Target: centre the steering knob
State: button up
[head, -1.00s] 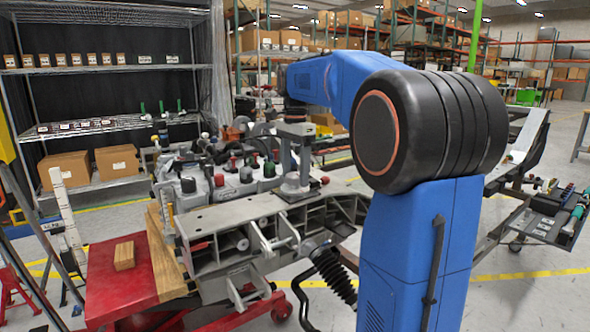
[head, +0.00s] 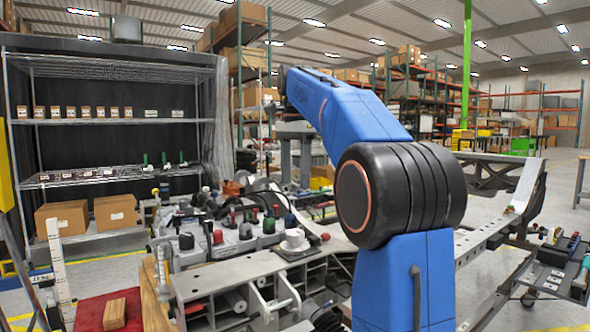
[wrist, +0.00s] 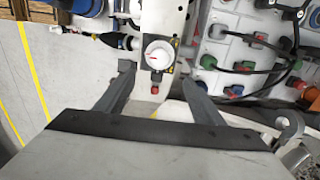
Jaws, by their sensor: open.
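The steering knob (wrist: 158,54) is a white round dial with a red mark that lies left of its centre in the wrist view. It sits on a small plate on the grey chassis beam. In the head view the white knob (head: 295,238) stands on a dark square plate (head: 298,252). My gripper (head: 295,178) is open and empty above the knob, clear of it. In the wrist view its two fingers (wrist: 158,80) spread to either side, with the knob beyond their tips. A small red button (wrist: 154,90) lies just below the knob there.
Several coloured knobs and connectors (wrist: 240,67) crowd the panel right of the knob in the wrist view. A black connector (wrist: 112,41) lies left. A red table (head: 95,312) with a wooden block (head: 114,314) stands at the left in the head view.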

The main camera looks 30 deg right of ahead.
jog(key=shift+r, duration=0.9)
jog(key=shift+s, duration=0.1)
jog(key=s+a+f+n+t, duration=0.3)
jog(key=s+a+f+n, duration=0.7)
jog(key=s+f, duration=0.45)
jog(key=s+a+f+n, duration=0.2)
jog(key=s+f, duration=0.2)
jog(key=f, duration=0.3)
jog(key=s+a+f+n+t, duration=0.1)
jog(key=s+a+f+n, duration=0.1)
jog(key=s+f, duration=0.3)
jog(key=s+a+f+n, duration=0.2)
jog(key=s+f, duration=0.3)
jog(key=f, duration=0.6)
jog(key=shift+s+n+t, duration=0.15)
jog(key=shift+n+t, duration=0.25)
jog(key=shift+n, duration=0.4)
